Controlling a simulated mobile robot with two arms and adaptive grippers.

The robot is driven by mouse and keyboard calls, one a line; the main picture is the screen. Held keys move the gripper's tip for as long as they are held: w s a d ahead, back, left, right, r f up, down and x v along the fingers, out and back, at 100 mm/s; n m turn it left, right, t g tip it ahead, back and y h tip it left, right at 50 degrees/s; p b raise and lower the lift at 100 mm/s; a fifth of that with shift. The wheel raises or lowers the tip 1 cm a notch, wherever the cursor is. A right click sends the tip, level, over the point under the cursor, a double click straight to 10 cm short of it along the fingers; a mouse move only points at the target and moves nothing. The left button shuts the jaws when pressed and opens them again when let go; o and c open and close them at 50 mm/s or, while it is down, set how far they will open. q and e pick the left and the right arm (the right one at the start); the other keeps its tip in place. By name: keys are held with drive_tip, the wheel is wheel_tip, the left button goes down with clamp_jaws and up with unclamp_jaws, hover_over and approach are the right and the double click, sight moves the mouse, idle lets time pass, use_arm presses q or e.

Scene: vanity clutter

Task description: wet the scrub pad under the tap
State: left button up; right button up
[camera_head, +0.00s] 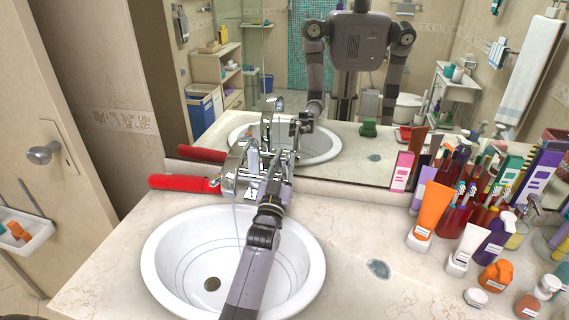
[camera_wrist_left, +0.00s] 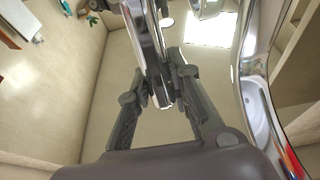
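The chrome tap (camera_head: 243,168) stands at the back of the white sink (camera_head: 165,250). A thin pale line, which looks like running water, drops from its spout to the bowl. My left gripper (camera_head: 282,158) reaches across the bowl to the tap's upper part. In the left wrist view its fingers (camera_wrist_left: 160,82) close in on both sides of a chrome bar, seemingly the tap's lever. I cannot make out a scrub pad for certain; a small green object (camera_head: 368,128) shows only in the mirror. My right gripper is out of view.
A red-handled item (camera_head: 184,183) lies left of the tap. Bottles, tubes and brush cups crowd the right of the counter, with an orange tube (camera_head: 430,210) nearest the sink. A small grey oval (camera_head: 378,268) sits on otherwise clear counter. The mirror rises behind.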

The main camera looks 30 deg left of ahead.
use_arm(q)
drive_tip(key=o, duration=0.5)
drive_tip(key=shift+c, duration=0.2)
drive_tip(key=shift+s, duration=0.1)
drive_tip(key=shift+s+d+f, duration=0.1)
drive_tip(key=shift+s+f, duration=0.05)
drive_tip(key=shift+s, duration=0.05)
drive_tip(key=v, duration=1.1)
drive_tip(key=shift+s, duration=0.2)
